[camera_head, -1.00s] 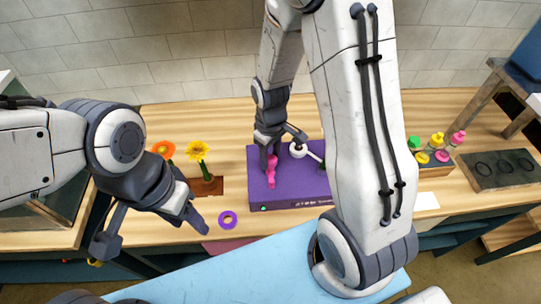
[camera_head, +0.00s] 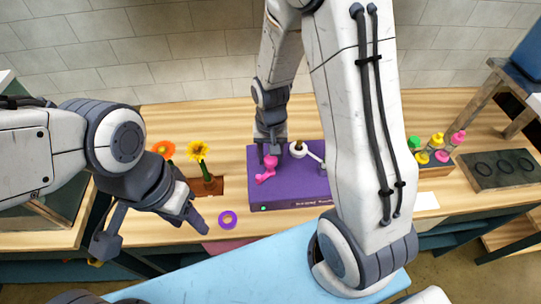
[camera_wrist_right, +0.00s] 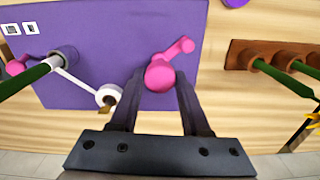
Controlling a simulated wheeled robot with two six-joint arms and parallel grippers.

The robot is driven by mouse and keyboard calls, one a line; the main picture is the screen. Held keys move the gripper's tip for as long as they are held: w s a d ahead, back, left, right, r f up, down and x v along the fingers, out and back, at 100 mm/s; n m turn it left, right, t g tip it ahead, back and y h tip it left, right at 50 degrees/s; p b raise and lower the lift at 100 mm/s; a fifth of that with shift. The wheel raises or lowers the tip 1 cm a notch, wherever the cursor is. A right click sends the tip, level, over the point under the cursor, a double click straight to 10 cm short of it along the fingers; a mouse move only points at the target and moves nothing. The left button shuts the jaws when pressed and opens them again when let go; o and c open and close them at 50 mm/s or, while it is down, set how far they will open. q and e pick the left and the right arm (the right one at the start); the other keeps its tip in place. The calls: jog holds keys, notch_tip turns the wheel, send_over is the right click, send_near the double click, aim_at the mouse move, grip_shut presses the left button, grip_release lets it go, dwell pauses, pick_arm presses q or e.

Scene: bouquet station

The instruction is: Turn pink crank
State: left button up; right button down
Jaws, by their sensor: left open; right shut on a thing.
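The pink crank (camera_head: 267,170) stands on the left part of the purple box (camera_head: 290,189) on the table. In the right wrist view the crank (camera_wrist_right: 160,75) shows a round knob between my fingertips and an arm reaching up and right to its other end. My right gripper (camera_head: 270,153) comes down from above and is shut on the knob; it also shows in the right wrist view (camera_wrist_right: 157,88). My left gripper (camera_head: 150,232) is open and empty, at the left above the table's front edge. The crank's underside is hidden.
A white spool-like part (camera_head: 298,149) sits on the box, right of the crank. Flowers (camera_head: 197,152) stand in a brown holder (camera_head: 207,187) to the left. A purple ring (camera_head: 228,219) lies in front.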

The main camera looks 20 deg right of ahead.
jog(key=m, duration=0.4)
jog(key=shift+m, duration=0.3)
dwell(0.3)
jog(key=shift+c, duration=1.9)
grip_release()
jog(key=shift+r, duration=0.1)
notch_tip(320, 180, up, 10)
jog(key=b, duration=0.1)
jog(key=shift+r, duration=0.2)
